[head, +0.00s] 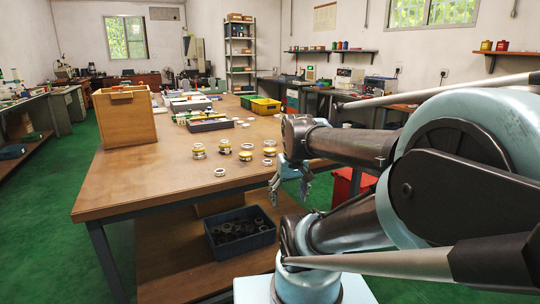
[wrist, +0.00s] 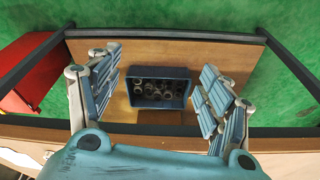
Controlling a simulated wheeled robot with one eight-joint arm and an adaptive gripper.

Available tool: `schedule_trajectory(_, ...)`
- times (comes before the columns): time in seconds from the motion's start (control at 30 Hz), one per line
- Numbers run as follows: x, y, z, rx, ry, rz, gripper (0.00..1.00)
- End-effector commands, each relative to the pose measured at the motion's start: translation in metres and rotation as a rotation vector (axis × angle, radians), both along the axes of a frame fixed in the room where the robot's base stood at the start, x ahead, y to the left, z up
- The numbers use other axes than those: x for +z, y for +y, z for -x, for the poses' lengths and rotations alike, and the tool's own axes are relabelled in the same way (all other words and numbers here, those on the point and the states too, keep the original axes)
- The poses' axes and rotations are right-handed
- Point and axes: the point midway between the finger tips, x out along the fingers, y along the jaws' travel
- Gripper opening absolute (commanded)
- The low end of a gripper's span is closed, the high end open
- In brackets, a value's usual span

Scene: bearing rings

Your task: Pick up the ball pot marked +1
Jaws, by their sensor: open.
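Several small round pots with yellow and white bands stand on the wooden table (head: 170,178) in the head view. One pot (head: 198,151) stands at the left of the group, another (head: 225,146) to its right, and one (head: 246,156) nearer the front right. Their marks are too small to read, so I cannot tell which is +1. My gripper (head: 290,182) hangs at the table's right edge, apart from the pots. In the wrist view my gripper (wrist: 160,92) has its fingers spread wide with nothing between them touching.
A dark blue bin (head: 241,232) of dark rings sits on the lower shelf; it also shows in the wrist view (wrist: 159,73). White rings (head: 220,172) lie near the pots. A wooden box (head: 125,117) and a grey tray (head: 210,126) stand farther back. The table's front left is clear.

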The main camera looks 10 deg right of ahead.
Motion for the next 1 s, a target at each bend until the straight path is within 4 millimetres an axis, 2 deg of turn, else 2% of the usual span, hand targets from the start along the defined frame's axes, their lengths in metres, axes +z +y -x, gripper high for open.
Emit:
schedule_trajectory(0.03,0.016,0.000,-0.016,0.018,-0.006,-0.005,0.72)
schedule_trajectory(0.2,0.060,0.001,-0.068,0.092,-0.029,-0.020,0.72)
schedule_trajectory(0.5,0.123,-0.006,-0.169,0.220,-0.079,-0.037,0.72)
schedule_trajectory(0.8,0.167,-0.022,-0.273,0.337,-0.135,-0.045,0.72)
schedule_trajectory(1.0,0.180,-0.030,-0.317,0.388,-0.163,-0.045,0.72)
